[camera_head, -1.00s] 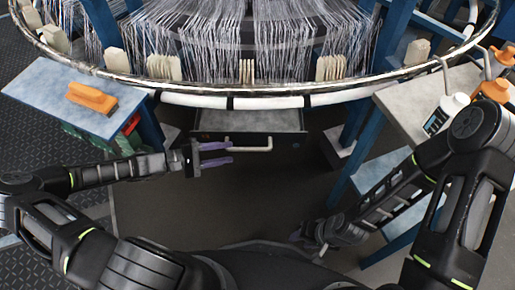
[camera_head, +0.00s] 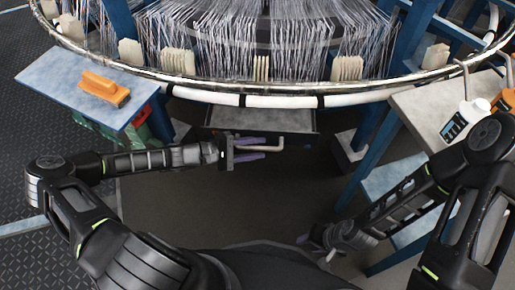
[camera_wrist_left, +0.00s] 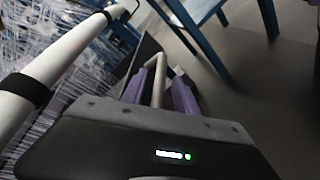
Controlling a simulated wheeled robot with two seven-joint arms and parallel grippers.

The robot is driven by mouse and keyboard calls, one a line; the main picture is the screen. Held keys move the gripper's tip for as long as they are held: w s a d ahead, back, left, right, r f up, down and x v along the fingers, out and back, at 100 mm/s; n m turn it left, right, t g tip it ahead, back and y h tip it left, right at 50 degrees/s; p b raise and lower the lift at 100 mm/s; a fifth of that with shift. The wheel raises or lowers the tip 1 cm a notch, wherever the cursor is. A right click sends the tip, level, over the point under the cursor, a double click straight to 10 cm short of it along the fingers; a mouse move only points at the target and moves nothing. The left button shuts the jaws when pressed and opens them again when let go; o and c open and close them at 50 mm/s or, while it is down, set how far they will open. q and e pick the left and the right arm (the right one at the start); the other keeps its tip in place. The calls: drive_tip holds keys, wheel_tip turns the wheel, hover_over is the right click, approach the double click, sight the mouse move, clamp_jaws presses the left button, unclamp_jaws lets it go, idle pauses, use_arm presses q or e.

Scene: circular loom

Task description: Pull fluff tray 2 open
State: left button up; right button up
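The fluff tray (camera_head: 262,119) is under the middle of the loom's ring in the head view, with a grey flat surface behind a dark front. Its pale bar handle (camera_head: 279,145) sticks out from the front. My left gripper (camera_head: 258,148) reaches it from the left, its two purple fingers above and below the handle. In the left wrist view the handle (camera_wrist_left: 159,75) lies between the open fingers (camera_wrist_left: 160,92), with gaps visible at its sides. My right gripper (camera_head: 318,240) is low at the right, away from the tray; its fingers are mostly hidden.
The loom's ring and white tube (camera_head: 280,101) curve above the tray. A blue-grey side table (camera_head: 60,75) holds an orange brush (camera_head: 104,88). A right-hand table (camera_head: 425,105) holds a white bottle (camera_head: 465,120). Blue legs flank the tray. The floor (camera_head: 230,205) before it is clear.

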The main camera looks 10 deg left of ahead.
use_arm(q)
drive_tip(key=shift+w+d, duration=0.15)
drive_tip(key=shift+d, duration=0.1)
clamp_jaws()
drive_tip(key=shift+f, duration=0.1)
idle(1.2)
